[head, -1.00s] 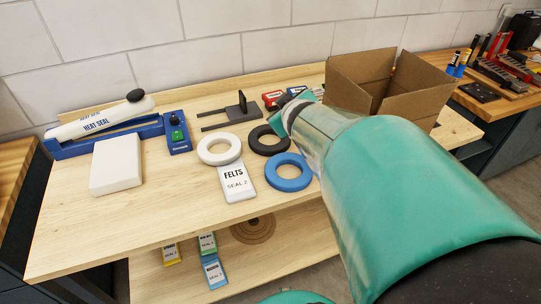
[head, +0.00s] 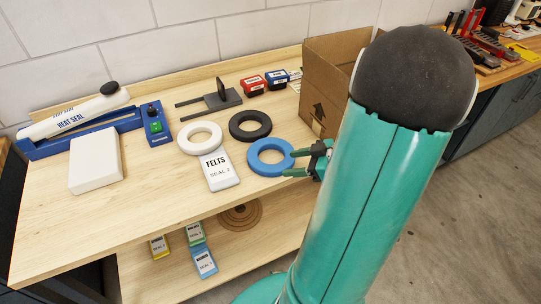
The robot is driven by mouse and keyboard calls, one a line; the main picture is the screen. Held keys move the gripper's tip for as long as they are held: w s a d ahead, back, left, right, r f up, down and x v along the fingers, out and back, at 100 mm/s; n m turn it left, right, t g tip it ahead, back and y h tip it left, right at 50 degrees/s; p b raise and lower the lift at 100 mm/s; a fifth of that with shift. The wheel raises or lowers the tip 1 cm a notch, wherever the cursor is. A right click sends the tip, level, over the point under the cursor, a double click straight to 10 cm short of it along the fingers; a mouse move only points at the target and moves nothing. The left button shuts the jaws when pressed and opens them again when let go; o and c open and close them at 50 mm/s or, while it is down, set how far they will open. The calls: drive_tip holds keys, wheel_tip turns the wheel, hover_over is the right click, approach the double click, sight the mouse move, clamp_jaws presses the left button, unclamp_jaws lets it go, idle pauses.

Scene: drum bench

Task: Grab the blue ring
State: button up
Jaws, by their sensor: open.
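The blue ring (head: 257,168) lies flat on the wooden bench, in front of the black ring and to the right of the white FELTS card. My gripper (head: 295,163) comes in from the right at the ring's right side, its two green fingers apart. The fingertips reach the ring's right edge in the picture; I cannot tell whether they touch it or are above it. My arm covers the area to the right of the gripper.
A white ring (head: 185,144) and a black ring (head: 233,126) lie close behind. The FELTS card (head: 219,171) lies close to the left. An open cardboard box (head: 322,85) stands behind my gripper. A blue heat sealer (head: 153,128) is at left. The bench's front is clear.

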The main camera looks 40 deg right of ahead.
sight(265, 167)
drive_tip(key=x, duration=0.9)
drive_tip(key=shift+d, duration=0.15)
drive_tip(key=c, duration=1)
